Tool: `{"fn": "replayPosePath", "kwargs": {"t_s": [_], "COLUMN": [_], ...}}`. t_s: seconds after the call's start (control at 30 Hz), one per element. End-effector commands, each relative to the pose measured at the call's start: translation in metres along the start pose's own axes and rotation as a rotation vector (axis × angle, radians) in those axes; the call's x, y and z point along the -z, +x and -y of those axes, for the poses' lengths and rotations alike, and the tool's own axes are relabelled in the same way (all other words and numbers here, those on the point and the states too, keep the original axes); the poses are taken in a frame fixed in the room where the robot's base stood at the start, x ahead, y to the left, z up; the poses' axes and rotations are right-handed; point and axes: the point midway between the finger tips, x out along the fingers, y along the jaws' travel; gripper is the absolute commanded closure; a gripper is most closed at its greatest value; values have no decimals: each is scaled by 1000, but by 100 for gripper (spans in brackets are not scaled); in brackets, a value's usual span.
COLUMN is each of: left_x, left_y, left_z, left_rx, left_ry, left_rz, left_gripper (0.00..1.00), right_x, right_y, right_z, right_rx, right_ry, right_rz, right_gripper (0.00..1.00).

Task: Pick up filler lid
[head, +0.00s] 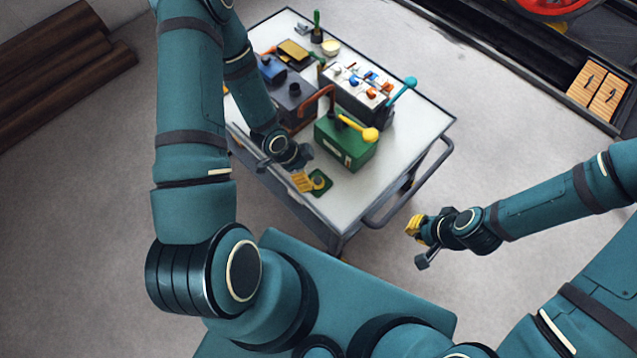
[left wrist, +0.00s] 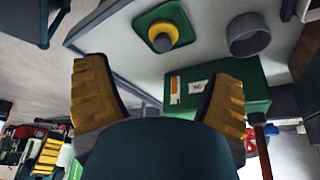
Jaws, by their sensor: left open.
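The filler lid appears to be the green square plate with a round yellow knob (head: 321,182), lying flat on the cart top near its front edge. It also shows in the left wrist view (left wrist: 163,36), ahead of the fingertips. My left gripper (head: 301,181) is just beside the lid in the head view. Its yellow fingers are spread wide with nothing between them in the left wrist view (left wrist: 158,85). My right gripper (head: 414,226) is off the cart's right side, apart from the lid; its finger opening is unclear.
A green box (head: 345,142) with a yellow-knobbed lever stands behind the lid on the cart (head: 415,135). A grey ring (left wrist: 248,35) stands near the lid. Other levers and boxes fill the cart's back. A cart handle (head: 412,190) runs along the right side.

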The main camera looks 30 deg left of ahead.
Motion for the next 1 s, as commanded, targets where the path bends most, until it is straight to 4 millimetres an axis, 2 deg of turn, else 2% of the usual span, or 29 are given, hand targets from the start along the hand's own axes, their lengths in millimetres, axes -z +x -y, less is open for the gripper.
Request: {"fn": "replayPosePath", "kwargs": {"t_s": [0.03, 0.1, 0.37, 0.7, 1.0], "left_x": [-1, -1, 0, -1, 0], "left_y": [12, 22, 40, 84, 88], "left_z": [-1, 0, 1, 4, 5], "left_rx": [-2, -2, 1, 0, 1], "left_ry": [1, 1, -1, -2, -3], "left_rz": [1, 1, 0, 1, 0], "left_gripper": [17, 17, 17, 17, 17], "right_x": [0, 1, 1, 3, 3], "right_y": [5, 7, 10, 23, 23], "right_z": [-2, -3, -4, -9, -9], "right_rx": [0, 0, -1, -1, -1], "right_ry": [0, 0, 0, -1, -1], "right_rz": [-2, -3, -6, -12, -13], "right_gripper": [100, 100, 100, 100, 100]}}
